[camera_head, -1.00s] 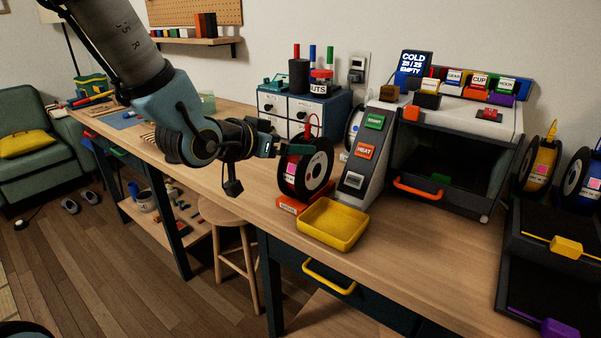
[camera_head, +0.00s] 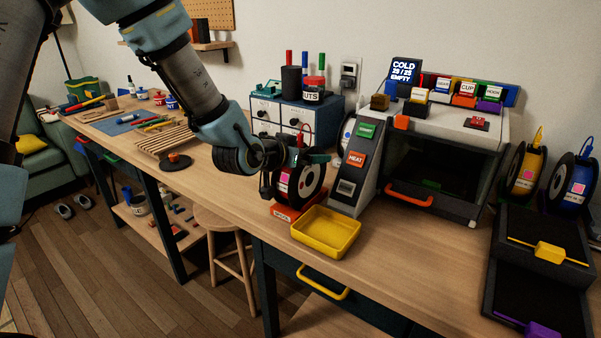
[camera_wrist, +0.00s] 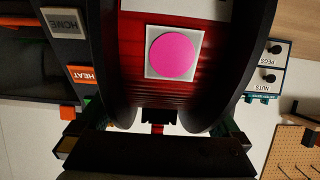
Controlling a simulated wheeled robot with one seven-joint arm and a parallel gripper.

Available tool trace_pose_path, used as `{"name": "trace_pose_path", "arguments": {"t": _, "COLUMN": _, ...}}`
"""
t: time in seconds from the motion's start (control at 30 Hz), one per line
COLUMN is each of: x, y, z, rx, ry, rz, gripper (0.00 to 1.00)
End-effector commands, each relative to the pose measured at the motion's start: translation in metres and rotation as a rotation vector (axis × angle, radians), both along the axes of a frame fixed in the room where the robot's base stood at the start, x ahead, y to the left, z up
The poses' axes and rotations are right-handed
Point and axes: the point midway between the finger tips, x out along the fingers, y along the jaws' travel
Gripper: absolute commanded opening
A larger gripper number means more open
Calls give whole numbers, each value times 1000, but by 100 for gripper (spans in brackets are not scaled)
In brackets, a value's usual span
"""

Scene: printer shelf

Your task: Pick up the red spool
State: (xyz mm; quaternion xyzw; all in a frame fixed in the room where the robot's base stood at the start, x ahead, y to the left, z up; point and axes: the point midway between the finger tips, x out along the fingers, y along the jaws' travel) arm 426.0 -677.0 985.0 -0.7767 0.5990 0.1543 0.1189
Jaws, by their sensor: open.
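The red spool (camera_head: 313,183) stands upright on an orange base (camera_head: 283,212) on the bench, with black flanges around red filament. In the wrist view its red filament (camera_wrist: 115,62) fills the middle, with a pink dot on a white label. My gripper (camera_head: 302,161) is at the spool's upper part, coming from the left. In the wrist view my open gripper (camera_wrist: 160,125) has green fingers at either side of the two flanges. I cannot tell whether they touch it. Part of the spool is hidden behind my gripper.
A yellow tray (camera_head: 325,232) sits in front of the spool. The grey machine (camera_head: 450,125) with a sloped button panel (camera_head: 353,170) stands close on the right. A drawer cabinet (camera_head: 270,115) is behind. Yellow (camera_head: 523,170) and blue (camera_head: 573,185) spools stand at far right.

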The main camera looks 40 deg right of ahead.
Motion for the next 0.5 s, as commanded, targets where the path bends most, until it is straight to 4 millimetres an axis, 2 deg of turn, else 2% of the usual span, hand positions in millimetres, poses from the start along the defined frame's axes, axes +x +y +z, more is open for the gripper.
{"name": "trace_pose_path", "arguments": {"t": 0.27, "x": 0, "y": -2, "z": -2, "rx": 1, "ry": 0, "rz": 0, "gripper": 99}}
{"name": "trace_pose_path", "arguments": {"t": 0.5, "x": 0, "y": -2, "z": -1, "rx": 1, "ry": 0, "rz": 0, "gripper": 72}}
